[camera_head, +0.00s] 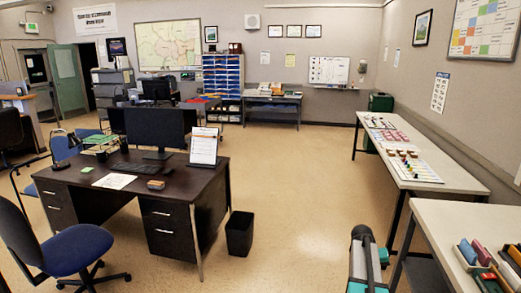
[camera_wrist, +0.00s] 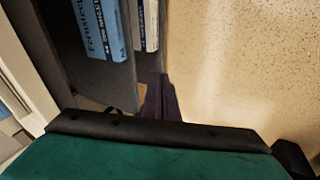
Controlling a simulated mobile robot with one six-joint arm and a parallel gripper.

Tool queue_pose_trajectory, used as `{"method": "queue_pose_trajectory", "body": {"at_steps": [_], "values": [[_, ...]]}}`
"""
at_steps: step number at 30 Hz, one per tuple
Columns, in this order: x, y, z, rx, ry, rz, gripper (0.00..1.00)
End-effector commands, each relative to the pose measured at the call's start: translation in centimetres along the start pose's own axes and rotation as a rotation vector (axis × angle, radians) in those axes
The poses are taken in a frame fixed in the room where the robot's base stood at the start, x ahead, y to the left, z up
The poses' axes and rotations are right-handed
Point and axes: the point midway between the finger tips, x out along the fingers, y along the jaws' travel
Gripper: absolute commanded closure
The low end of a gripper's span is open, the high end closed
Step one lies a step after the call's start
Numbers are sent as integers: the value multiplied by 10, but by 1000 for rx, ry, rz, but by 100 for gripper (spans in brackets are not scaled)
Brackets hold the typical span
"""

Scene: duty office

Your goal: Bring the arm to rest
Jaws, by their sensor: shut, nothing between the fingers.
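My arm shows at the bottom of the head view, right of centre, as a dark grey and teal shape beside the near right table. Its lower part is cut off by the picture edge. My gripper (camera_wrist: 160,88) shows in the wrist view as dark fingers close together, with nothing between them. Beyond it are the pale speckled floor and a dark shelf unit (camera_wrist: 60,52) with a blue book (camera_wrist: 98,28) and a white-spined book (camera_wrist: 147,25). Gaps between the fingers and the shelf are hard to judge.
The near right table (camera_head: 425,212) holds coloured items at its right end. A longer table (camera_head: 437,178) stands behind it along the wall. A dark desk (camera_head: 200,183), black bin (camera_head: 240,233) and blue chair (camera_head: 75,248) are left. Open floor (camera_head: 310,190) lies between.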

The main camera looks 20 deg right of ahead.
Motion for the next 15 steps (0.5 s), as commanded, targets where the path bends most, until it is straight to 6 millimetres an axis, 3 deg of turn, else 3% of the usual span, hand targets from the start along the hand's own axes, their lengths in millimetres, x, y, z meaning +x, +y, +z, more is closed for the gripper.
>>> {"method": "queue_pose_trajectory", "body": {"at_steps": [1,6,15], "values": [[6,-26,12,-33,-10,-10,100],[23,-101,50,-129,-43,-44,100],[49,-216,141,-303,-113,-95,100]]}}
